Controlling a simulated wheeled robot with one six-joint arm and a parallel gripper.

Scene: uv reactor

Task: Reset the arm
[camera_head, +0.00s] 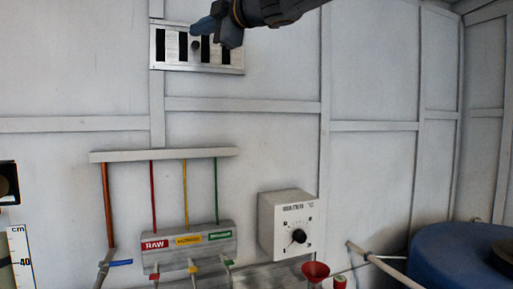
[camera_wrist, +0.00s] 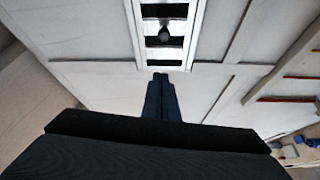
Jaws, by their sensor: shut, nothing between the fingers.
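My gripper (camera_head: 205,24) is at the top of the head view, at the end of my dark arm that reaches in from the upper right. Its fingers are shut with nothing between them. In the head view they overlap the upper part of a metal wall panel (camera_head: 240,62) with black slots and a dark round knob (camera_head: 195,45). In the wrist view the closed fingertips (camera_wrist: 160,76) point toward the lower edge of this panel (camera_wrist: 194,35), and the knob (camera_wrist: 165,34) shows above them. I cannot tell whether the fingers touch the panel.
Below is a manifold (camera_head: 190,248) with red, yellow and green labels and coloured pipes. A white dial box (camera_head: 287,215) is to its right. A red funnel (camera_head: 315,270) and a blue drum (camera_head: 450,250) stand lower right. The wall between panel and pipes is clear.

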